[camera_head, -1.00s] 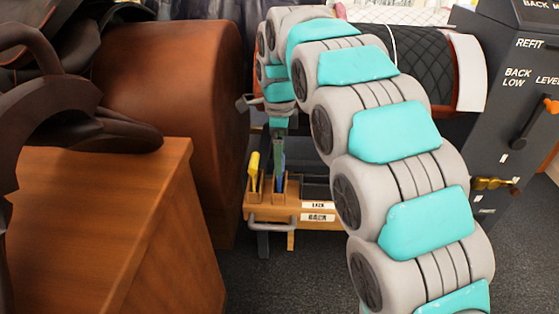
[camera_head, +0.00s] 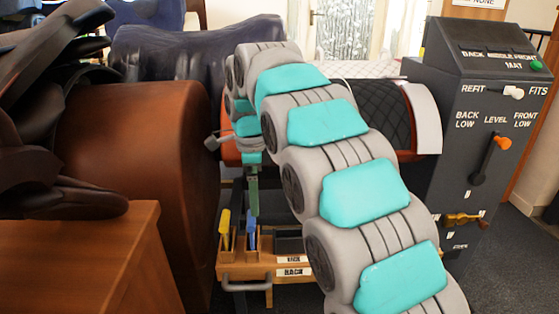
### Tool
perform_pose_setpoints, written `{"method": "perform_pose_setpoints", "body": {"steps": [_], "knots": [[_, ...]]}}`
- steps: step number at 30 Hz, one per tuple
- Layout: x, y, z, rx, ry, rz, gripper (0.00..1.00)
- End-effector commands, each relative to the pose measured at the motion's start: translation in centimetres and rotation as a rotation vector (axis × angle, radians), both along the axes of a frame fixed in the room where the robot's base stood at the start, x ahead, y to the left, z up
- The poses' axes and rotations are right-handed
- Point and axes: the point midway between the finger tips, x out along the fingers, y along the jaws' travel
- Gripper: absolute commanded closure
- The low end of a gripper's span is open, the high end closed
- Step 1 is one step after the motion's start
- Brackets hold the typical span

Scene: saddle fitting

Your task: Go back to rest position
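My arm curves from the lower right up and back to the left. At its far end my gripper (camera_head: 253,196) points down, small and narrow, above a wooden tool tray (camera_head: 245,272). The tray holds a yellow-handled tool (camera_head: 225,229) and a blue-handled tool (camera_head: 251,230), the blue one at or just behind the gripper's tip. I cannot tell whether the fingers are open or shut, or whether they touch anything. Behind my arm is a quilted black pad with a white edge (camera_head: 425,118), partly hidden.
A grey control panel (camera_head: 478,95) stands at the right, with a white switch (camera_head: 512,92), an orange-knobbed lever (camera_head: 492,158) and a brass handle (camera_head: 462,219). At the left are a brown leather form (camera_head: 150,160), a wooden cabinet (camera_head: 90,255) and dark saddles (camera_head: 60,150). Grey floor shows at lower right.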

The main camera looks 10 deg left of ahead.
Motion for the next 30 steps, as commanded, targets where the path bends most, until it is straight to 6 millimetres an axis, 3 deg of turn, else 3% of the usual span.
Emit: {"method": "perform_pose_setpoints", "body": {"steps": [8, 14, 21, 30], "knots": [[-3.3, -9.9, 0.6, -0.015, 0.029, 0.224, 0.00], [-7.8, -16.9, 0.0, -0.012, 0.057, 0.426, 0.00], [-14.9, -23.7, -2.0, 0.008, 0.093, 0.679, 0.00], [-25.6, -29.4, -6.2, 0.058, 0.124, 1.015, 0.00]]}}
